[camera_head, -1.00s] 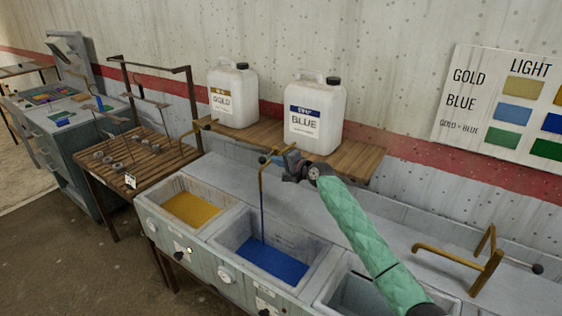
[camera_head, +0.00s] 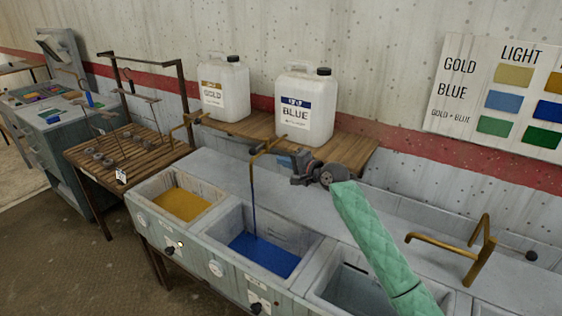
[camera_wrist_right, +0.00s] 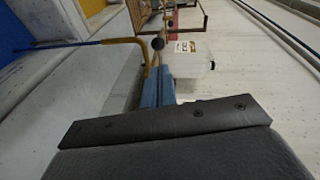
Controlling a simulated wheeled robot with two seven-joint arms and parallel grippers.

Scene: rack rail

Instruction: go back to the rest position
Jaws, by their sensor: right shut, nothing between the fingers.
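My right arm, in a green padded sleeve, reaches in from the lower right of the head view. My right gripper (camera_head: 290,162) is shut and empty, just right of the brass tap (camera_head: 253,170) over the blue basin. In the right wrist view its blue fingers (camera_wrist_right: 157,92) are together, close to the brass tap (camera_wrist_right: 145,52) and its dark knob. Whether they touch the tap I cannot tell. A thin blue stream (camera_head: 254,215) runs from the tap into the blue liquid (camera_head: 264,256). My left gripper is not in view.
A gold-filled basin (camera_head: 182,204) is left of the blue one. An empty-looking basin (camera_head: 345,290) and another brass tap (camera_head: 470,250) are at the right. Jugs marked gold (camera_head: 222,90) and blue (camera_head: 304,105) stand on a wooden shelf (camera_head: 345,155). A slatted table (camera_head: 140,172) stands left.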

